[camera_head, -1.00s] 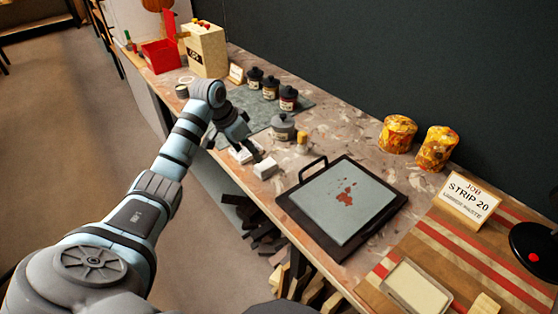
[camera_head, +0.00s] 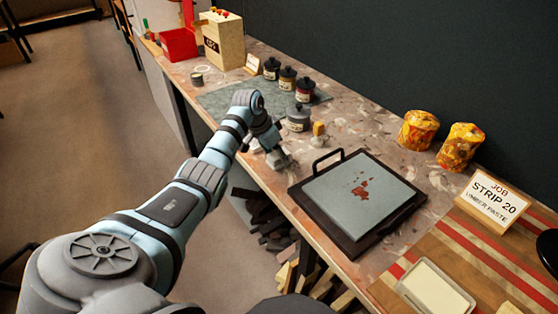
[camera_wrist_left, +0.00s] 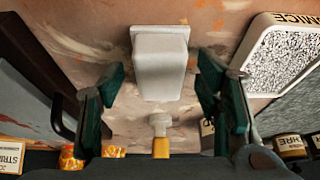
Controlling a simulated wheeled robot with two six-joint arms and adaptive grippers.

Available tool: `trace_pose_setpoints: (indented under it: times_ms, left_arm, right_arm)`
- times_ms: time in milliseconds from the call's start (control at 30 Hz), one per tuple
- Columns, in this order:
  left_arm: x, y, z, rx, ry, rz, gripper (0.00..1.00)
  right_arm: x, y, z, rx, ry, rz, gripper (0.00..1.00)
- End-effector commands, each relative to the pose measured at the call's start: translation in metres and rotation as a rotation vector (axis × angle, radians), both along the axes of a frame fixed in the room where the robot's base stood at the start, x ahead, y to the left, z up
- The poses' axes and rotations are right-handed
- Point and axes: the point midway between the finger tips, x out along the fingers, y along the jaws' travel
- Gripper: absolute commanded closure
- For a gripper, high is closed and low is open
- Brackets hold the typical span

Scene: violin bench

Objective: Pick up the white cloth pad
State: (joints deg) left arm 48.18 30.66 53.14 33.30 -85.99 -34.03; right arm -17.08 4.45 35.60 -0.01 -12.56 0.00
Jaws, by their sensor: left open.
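The white cloth pad (camera_wrist_left: 160,62) shows in the wrist view as a smooth pale block with a slightly wider far edge, lying on the stained bench. It sits between the lines of my two fingers, apart from both. My left gripper (camera_wrist_left: 163,95) is open and empty. My right gripper is not in view.
The framed speckled pumice block (camera_wrist_left: 284,52) lies beside the pad. A dark-rimmed tray (camera_head: 408,213) is to the right, and several dark jars (camera_head: 298,118) stand behind.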

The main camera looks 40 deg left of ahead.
Motion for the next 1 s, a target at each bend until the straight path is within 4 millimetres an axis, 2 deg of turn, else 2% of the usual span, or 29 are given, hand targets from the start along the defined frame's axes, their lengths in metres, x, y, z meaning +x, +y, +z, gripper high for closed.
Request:
trace_pose_setpoints:
  times_ms: [67,333,500,567,767,867,1000]
  left_arm:
    - [0.0,0.0,0.001,0.0,0.0,0.0,0.45]
    - [0.0,0.0,0.001,0.0,0.0,0.001,0.87]
    - [0.0,0.0,0.001,0.0,0.0,0.001,0.88]
    - [0.0,0.0,0.001,0.0,0.001,0.001,0.93]
    - [0.0,0.0,0.005,0.0,0.0,0.001,0.93]
    - [0.0,0.0,0.017,0.0,-0.002,0.0,0.93]
    - [0.001,0.0,0.052,0.001,-0.004,0.0,0.93]
  right_arm:
    - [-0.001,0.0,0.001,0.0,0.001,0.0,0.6]
    - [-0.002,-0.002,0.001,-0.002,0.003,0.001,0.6]
    - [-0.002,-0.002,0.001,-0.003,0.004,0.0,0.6]
    - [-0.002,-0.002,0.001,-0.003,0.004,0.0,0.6]
    - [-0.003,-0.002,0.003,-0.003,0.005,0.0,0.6]
    - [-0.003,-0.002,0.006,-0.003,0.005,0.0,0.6]
    - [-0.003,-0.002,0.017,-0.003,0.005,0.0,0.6]
